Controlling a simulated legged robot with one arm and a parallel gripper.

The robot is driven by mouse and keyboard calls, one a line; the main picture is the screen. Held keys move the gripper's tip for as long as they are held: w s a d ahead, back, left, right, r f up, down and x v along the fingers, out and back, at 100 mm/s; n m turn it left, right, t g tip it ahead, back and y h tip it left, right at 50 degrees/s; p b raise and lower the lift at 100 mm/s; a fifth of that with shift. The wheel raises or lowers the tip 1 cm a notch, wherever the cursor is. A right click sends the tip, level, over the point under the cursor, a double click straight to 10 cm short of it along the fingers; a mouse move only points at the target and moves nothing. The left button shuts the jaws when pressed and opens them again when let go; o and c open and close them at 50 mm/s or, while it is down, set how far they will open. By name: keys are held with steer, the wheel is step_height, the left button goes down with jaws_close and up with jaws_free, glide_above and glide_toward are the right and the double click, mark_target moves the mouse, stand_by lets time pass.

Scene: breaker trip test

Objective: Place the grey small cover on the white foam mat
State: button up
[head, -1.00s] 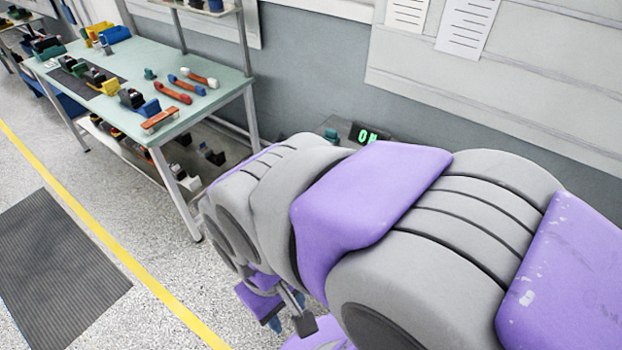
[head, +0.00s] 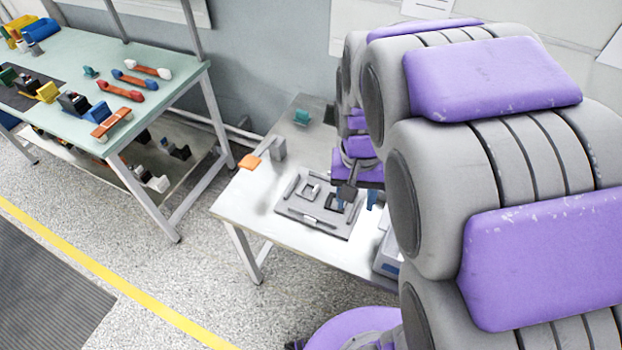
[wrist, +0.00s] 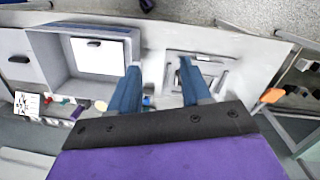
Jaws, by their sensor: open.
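My gripper (head: 356,198) is open, with two blue fingers pointing down over the table near the right side of a grey fixture plate (head: 291,213). In the wrist view my gripper (wrist: 158,65) has nothing between its fingertips; the fixture plate (wrist: 229,58) is at its right, partly behind the right finger. A small light grey frame-shaped part (head: 311,188) lies on the plate; I cannot tell whether it is the grey small cover. A white rectangle (wrist: 100,62), apparently the foam mat, lies inside a grey open box at the left, with a small dark item near its far edge.
The grey box (wrist: 52,60) has raised walls; in the head view its edge (head: 386,262) is mostly hidden by my arm. An orange part (head: 249,161) is at the table's left edge. A green-topped bench (head: 165,45) with several parts stands left, across a floor gap.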

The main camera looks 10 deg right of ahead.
steer(key=w+d+f+m, duration=0.1)
steer(key=w+f+m, duration=0.15)
steer(key=w, duration=0.75)
steer(key=m+t+p, duration=0.1)
steer(key=m, duration=0.1)
glide_above(315, 188)
steer(key=w, duration=0.1)
step_height(315, 188, down, 12)
steer(key=f, duration=0.1)
steer(key=shift+n, duration=0.25)
steer(key=f, duration=0.3)
steer(key=f+b, duration=0.1)
steer(key=f, duration=0.3)
steer(key=f+b, duration=0.1)
steer(key=f, duration=0.3)
steer(key=shift+w+d, duration=0.1)
steer(key=shift+d, duration=0.3)
steer(key=f, duration=0.1)
steer(key=f+b, duration=0.1)
steer(key=f, duration=0.3)
steer(key=shift+s+a+f, duration=0.1)
steer(key=shift+s+a, duration=0.3)
steer(key=shift+d, duration=0.1)
steer(key=shift+c, duration=0.6)
jaws_close()
